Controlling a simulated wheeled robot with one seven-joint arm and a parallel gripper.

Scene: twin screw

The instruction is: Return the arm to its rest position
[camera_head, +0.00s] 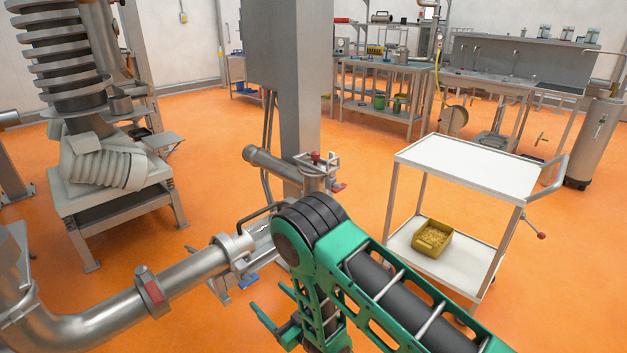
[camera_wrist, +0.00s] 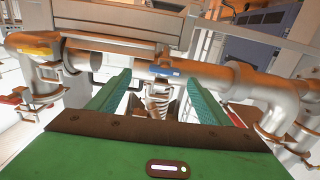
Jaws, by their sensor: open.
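My green arm (camera_head: 385,285) reaches in from the lower right of the head view, bends at a black ribbed joint, and drops down beside a steel pipe (camera_head: 190,280). Two green prongs stick out to the left low beside the arm, partly hidden. In the wrist view my gripper (camera_wrist: 157,88) is open, its two green ribbed fingers spread apart with nothing held between them. Beyond the fingers are a horizontal pipe (camera_wrist: 205,75) with a blue-marked clamp (camera_wrist: 163,70) and a coiled metal part (camera_wrist: 160,100). I cannot tell how far they are from the fingertips.
A grey column (camera_head: 303,90) stands behind the elbow. A white cart (camera_head: 470,165) with a yellow bin (camera_head: 432,238) on its lower shelf stands to the right. A screw machine (camera_head: 105,165) stands at left. Workbenches (camera_head: 385,95) line the back. Orange floor (camera_head: 350,165) is open between.

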